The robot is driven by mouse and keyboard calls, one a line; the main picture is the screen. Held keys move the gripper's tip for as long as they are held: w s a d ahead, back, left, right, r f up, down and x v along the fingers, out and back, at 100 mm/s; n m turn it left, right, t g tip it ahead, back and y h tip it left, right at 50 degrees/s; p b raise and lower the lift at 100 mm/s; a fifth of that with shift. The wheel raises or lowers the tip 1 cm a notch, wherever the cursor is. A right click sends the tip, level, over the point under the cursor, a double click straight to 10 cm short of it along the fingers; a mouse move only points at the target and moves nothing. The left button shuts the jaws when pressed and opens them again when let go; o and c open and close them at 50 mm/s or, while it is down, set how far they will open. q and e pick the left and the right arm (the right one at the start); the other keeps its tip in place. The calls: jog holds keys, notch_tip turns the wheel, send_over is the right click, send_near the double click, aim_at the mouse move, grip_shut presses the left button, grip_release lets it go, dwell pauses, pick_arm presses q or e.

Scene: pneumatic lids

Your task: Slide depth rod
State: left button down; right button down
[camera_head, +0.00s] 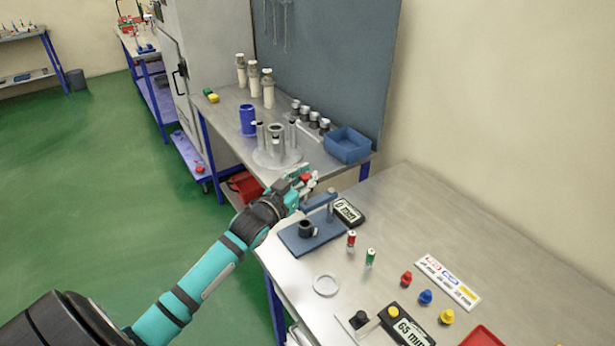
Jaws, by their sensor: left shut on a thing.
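A blue-grey depth gauge stand (327,235) sits at the near table's back left corner, with a short post and a crossbar above its base. A dark cylindrical part (306,229) stands on the base. A small display (349,211) beside the stand appears to read 0 mm. My left gripper (308,184) is at the upper end of the stand, above the crossbar, and is shut on a thin piece there, apparently the depth rod. A small red spot shows at the fingers. The fingers hide most of the rod. My right gripper is out of view.
Red and green capped small cylinders (370,258) stand right of the gauge. A white ring (326,285) lies in front. Coloured knobs (426,297), a label card (447,283) and a 65 mm display (407,329) are nearer. The far bench holds a round fixture (277,159) and blue bin (347,145).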

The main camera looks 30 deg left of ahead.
pick_arm(q)
jog(key=shift+r, duration=0.3)
jog(key=c, duration=1.5)
grip_release()
jog(key=shift+a+r, duration=0.1)
jog(key=o, duration=0.4)
jog(key=shift+s, duration=0.2)
jog(key=s, duration=1.2)
